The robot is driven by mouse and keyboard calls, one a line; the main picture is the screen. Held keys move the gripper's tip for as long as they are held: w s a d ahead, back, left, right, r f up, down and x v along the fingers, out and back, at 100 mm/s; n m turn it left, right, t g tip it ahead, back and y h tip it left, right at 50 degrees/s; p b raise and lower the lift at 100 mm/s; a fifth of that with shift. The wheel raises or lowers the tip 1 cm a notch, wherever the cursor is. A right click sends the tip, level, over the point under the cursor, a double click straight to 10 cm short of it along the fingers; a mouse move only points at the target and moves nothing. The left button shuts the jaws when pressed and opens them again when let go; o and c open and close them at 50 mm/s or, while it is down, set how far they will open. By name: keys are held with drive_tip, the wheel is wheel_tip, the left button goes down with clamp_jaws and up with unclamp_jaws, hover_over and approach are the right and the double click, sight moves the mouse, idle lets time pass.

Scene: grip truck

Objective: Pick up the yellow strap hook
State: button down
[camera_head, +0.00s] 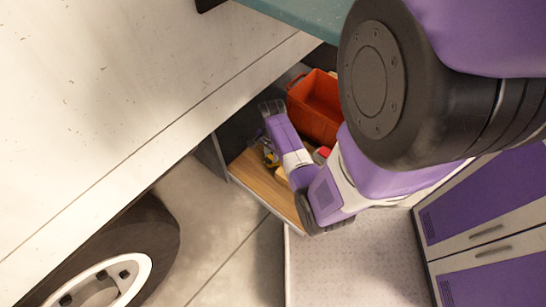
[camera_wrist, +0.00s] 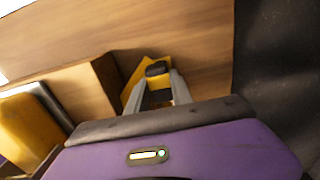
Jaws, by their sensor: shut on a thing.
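The yellow strap hook (camera_wrist: 132,76), yellow with a black part, sits between the grey fingers of my gripper (camera_wrist: 158,92) in the wrist view. The fingers are shut on its black part. A light wooden surface lies close behind it; I cannot tell whether the hook touches it. In the head view my purple arm reaches into a low compartment with a wooden floor (camera_head: 248,168). Small yellow and grey things (camera_head: 270,155) show there beside my arm, but which of them is the hook is unclear.
An orange-red crate (camera_head: 318,100) stands in the compartment behind my arm, with a small red thing (camera_head: 323,152) near it. In the wrist view a wooden block (camera_wrist: 82,92) and another yellow item (camera_wrist: 25,125) are at left, and a dark wall (camera_wrist: 275,70) is at right.

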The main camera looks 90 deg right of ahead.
sight(272, 156)
wheel_tip(272, 156, up, 10)
drive_tip(key=shift+r+p, duration=0.1)
drive_tip(key=shift+p, duration=1.1)
